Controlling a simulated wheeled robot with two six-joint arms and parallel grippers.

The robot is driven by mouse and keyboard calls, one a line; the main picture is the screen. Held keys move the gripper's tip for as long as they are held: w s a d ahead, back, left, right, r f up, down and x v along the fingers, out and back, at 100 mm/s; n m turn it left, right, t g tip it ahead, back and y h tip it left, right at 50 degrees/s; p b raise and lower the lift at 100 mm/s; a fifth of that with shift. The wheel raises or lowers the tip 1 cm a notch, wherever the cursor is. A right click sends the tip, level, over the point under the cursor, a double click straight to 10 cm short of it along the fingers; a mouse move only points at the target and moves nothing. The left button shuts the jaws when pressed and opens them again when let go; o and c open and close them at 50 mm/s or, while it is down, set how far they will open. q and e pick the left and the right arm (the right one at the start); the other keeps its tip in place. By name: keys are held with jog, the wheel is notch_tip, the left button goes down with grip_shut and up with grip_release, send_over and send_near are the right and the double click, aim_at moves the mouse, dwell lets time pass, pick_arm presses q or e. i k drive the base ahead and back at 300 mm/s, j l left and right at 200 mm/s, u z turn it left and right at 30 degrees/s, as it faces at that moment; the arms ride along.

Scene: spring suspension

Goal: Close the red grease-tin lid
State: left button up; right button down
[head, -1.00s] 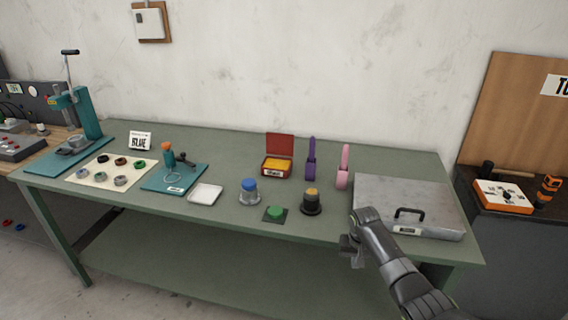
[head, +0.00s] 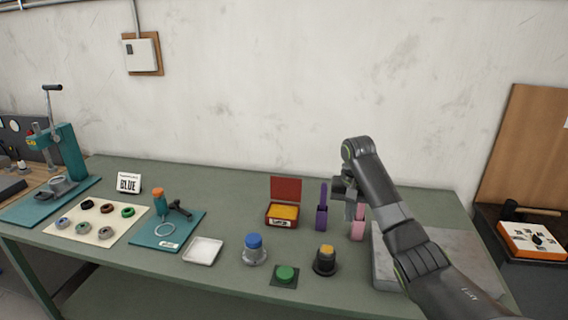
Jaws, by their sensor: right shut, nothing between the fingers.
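The red grease tin (head: 282,220) stands on the green bench, with yellow grease showing inside. Its red lid (head: 286,190) stands upright, open, at the tin's back edge. My left gripper is not in view.
A purple tool (head: 322,212) and a pink tool (head: 357,226) stand just right of the tin. A blue-topped knob (head: 254,248), a green button (head: 285,274) and a yellow-topped black knob (head: 325,260) are in front. A white tray (head: 203,250) lies left. A grey metal case (head: 385,268) is partly behind my arm.

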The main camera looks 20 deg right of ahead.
aim_at(282, 187)
jog(key=i, duration=1.4)
